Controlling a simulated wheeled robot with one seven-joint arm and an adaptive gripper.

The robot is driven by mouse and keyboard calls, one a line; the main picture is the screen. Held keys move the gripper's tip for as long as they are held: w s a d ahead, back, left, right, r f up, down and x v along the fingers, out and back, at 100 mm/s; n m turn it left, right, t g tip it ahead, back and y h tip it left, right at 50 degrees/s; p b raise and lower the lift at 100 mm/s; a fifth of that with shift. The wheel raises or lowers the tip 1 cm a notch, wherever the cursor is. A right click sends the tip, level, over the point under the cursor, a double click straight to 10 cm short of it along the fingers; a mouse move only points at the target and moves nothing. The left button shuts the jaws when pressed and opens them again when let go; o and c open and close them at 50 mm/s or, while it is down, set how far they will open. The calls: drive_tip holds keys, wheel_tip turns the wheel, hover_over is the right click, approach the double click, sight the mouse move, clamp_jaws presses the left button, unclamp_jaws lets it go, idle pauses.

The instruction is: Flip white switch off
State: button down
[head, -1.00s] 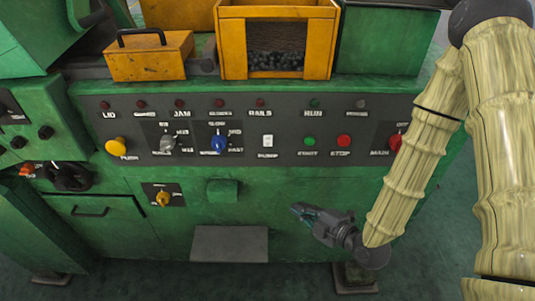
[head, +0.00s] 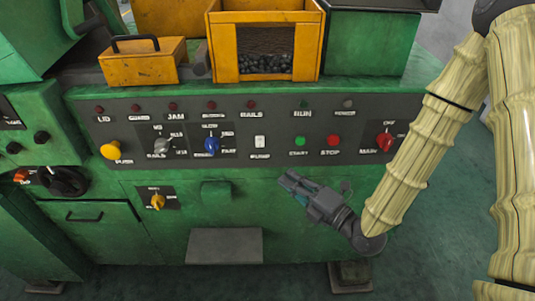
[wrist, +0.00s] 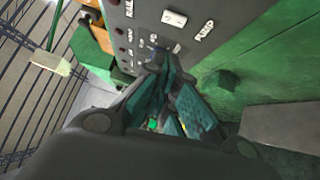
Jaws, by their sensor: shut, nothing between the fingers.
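The white switch (head: 260,142) is a small rocker above the word PUMP, in the middle of the dark control panel (head: 350,116) on the green machine. It also shows near the top of the wrist view (wrist: 174,18). My gripper (head: 287,178) is in front of the machine, below the panel and slightly right of the switch. It points up and left and appears apart from the switch. Its teal-padded fingers are shut with nothing held. The wrist view looks along them, with the switch above them.
Green (head: 300,141) and red (head: 333,141) buttons and a red main knob (head: 384,140) lie right of the switch. A blue selector (head: 211,145) is to its left. A green block (head: 216,192) and a grey sloped plate (head: 225,246) stick out below the panel.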

sight(260, 142)
drive_tip(key=shift+w+d+p+x, duration=0.35)
drive_tip(key=shift+p+x, duration=0.5)
drive_tip(key=shift+x, duration=1.25)
drive_tip(key=shift+w+d+p+x, duration=0.3)
drive_tip(key=shift+p+x, duration=0.5)
drive_tip(key=shift+x, duration=1.35)
drive_tip(key=shift+w+d+p+x, duration=0.35)
drive_tip(key=shift+p+x, duration=0.5)
drive_tip(key=shift+x, duration=1.25)
drive_tip(key=shift+w+a+r, duration=0.1)
drive_tip(key=shift+a+r, duration=0.05)
